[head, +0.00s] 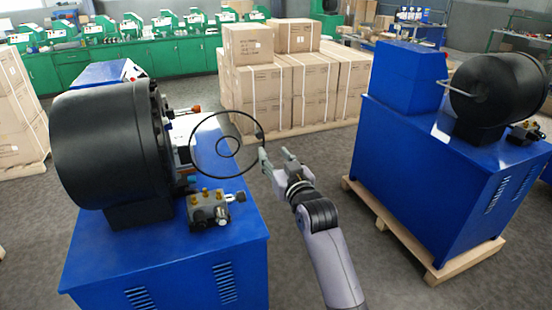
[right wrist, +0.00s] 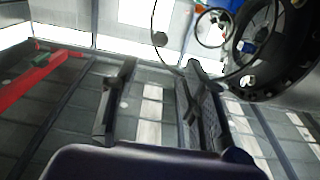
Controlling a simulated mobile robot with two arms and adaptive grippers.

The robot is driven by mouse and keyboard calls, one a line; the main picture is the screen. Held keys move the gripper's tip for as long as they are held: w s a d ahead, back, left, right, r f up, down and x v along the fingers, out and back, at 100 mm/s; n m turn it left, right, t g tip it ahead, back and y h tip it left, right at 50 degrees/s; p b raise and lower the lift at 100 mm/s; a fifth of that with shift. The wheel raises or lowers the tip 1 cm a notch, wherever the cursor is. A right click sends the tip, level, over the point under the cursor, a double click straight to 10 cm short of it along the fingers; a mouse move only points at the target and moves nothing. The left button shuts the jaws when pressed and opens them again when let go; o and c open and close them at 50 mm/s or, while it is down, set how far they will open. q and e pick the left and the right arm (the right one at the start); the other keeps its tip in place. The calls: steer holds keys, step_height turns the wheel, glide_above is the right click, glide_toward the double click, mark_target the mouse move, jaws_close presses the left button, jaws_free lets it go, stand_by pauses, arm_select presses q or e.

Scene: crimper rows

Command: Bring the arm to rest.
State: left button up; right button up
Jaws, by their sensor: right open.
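My right gripper (head: 276,157) is open with nothing between its fingers. It is in the middle of the head view, above the grey floor, just right of the blue crimper stand (head: 160,262). Its fingers also show in the right wrist view (right wrist: 158,72), spread apart. A thin black ring (head: 193,158) with a smaller ring inside is at the front of the black crimper head (head: 105,150). The gripper's left finger is close to the ring's right edge; I cannot tell whether they touch. My left gripper is not in view.
A second blue crimper (head: 425,165) stands on a wooden pallet (head: 405,235) at the right. Stacked cardboard boxes (head: 262,95) stand behind the gripper. Green benches (head: 75,68) with machines line the back. Grey floor lies free between the two crimpers.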

steer(key=shift+s, duration=0.2)
steer(key=shift+f, duration=0.15)
steer(key=s+d+f+g+h+b, duration=0.15)
steer(key=s+f, duration=0.25)
steer(key=f, duration=1)
steer(key=s+d+f+m+g, duration=0.1)
steer(key=s+d+f+g, duration=0.2)
steer(key=f, duration=1)
steer(key=s+d+f+g+h, duration=0.15)
steer(key=s+f, duration=0.25)
steer(key=f, duration=1)
steer(key=s+d+f+g+h+b, duration=0.1)
steer(key=s+d+f+g, duration=0.15)
steer(key=s+f, duration=0.6)
steer(key=s+d+f+g, duration=0.2)
steer(key=s+d+f, duration=0.1)
steer(key=s+f, duration=0.55)
steer(key=s+d+f+g, duration=0.1)
steer(key=s+d+f, duration=0.2)
steer(key=s, duration=0.8)
steer(key=s+d+f+g+h+b, duration=0.1)
steer(key=s+d+f+g, duration=0.1)
steer(key=s+d+f, duration=0.2)
steer(key=s+d+f+g, duration=0.2)
steer(key=s+f, duration=0.6)
steer(key=s, duration=1.1)
steer(key=shift+d+h+b, duration=0.3)
steer(key=shift+d+h, duration=0.1)
steer(key=shift+d, duration=0.25)
